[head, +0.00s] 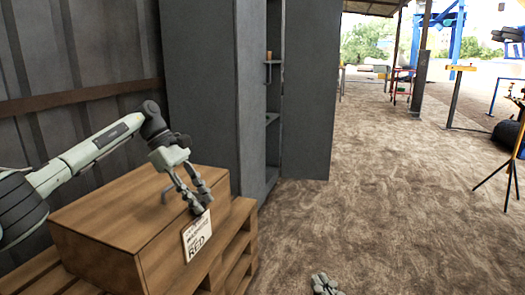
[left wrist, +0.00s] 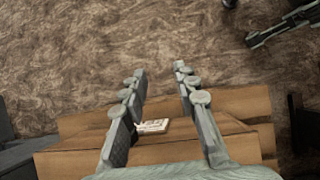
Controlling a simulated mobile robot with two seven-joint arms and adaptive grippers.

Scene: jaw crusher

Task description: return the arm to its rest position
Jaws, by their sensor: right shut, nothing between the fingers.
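My left arm comes in from the left in the head view and reaches over a wooden box. My left gripper (head: 202,204) points down near the box's front right edge, by a white label. In the left wrist view its two fingers stand apart, with nothing seen between the tips (left wrist: 159,70). My right gripper (head: 325,284) shows only in part at the bottom edge of the head view, low over the brown ground, shut and empty. The rest of my right arm is out of the head view.
The wooden box (head: 110,217) sits on pallet-like slats (head: 235,255), with a label (head: 197,236) reading "RED" on its front. A grey cabinet (head: 205,100) with an open door (head: 307,90) stands behind. A tripod stand (head: 511,160) is at right. Open ground lies between.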

